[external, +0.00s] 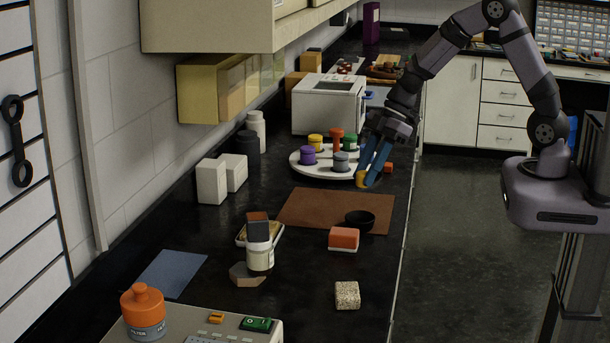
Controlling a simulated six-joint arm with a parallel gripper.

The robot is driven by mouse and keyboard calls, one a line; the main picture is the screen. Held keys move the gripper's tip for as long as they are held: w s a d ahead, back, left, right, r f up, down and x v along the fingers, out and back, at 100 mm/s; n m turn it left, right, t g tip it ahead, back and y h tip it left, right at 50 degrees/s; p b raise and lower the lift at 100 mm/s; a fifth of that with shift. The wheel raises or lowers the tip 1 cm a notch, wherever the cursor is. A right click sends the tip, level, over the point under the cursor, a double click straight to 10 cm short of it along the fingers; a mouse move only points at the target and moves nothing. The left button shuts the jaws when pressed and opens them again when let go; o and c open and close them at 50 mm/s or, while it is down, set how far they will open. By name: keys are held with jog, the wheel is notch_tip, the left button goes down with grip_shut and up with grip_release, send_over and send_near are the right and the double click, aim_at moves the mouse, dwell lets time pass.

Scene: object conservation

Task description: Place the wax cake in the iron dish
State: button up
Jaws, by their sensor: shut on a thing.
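My gripper (367,178) has blue fingers pointing down at the front right edge of a round white tray. It is shut on a small yellow piece (361,179), which looks like the wax cake; the fingers hide part of it. I cannot tell whether the piece touches the tray or counter. The iron dish (360,219), small, round and black, sits at the right part of a brown mat, nearer the camera than my gripper.
The white tray (308,171) holds several coloured knobbed pieces. An orange-topped block (344,237) sits just in front of the dish. The brown mat (312,210) is mostly bare left of the dish. A speckled block (347,295) and a labelled jar (260,256) stand nearer the camera.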

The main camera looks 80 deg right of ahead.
jog(key=n, duration=0.1)
jog(key=n+g+y, duration=0.1)
jog(key=shift+w+d+n, duration=0.1)
jog(key=shift+w+n, duration=0.2)
jog(key=shift+w, duration=0.05)
jog(key=shift+r+n+g, duration=0.1)
jog(key=shift+n+g, duration=0.3)
jog(key=shift+n, duration=0.5)
jog(key=shift+f+b, duration=1.95)
jog(key=shift+f, duration=2.95)
jog(key=o, duration=0.9)
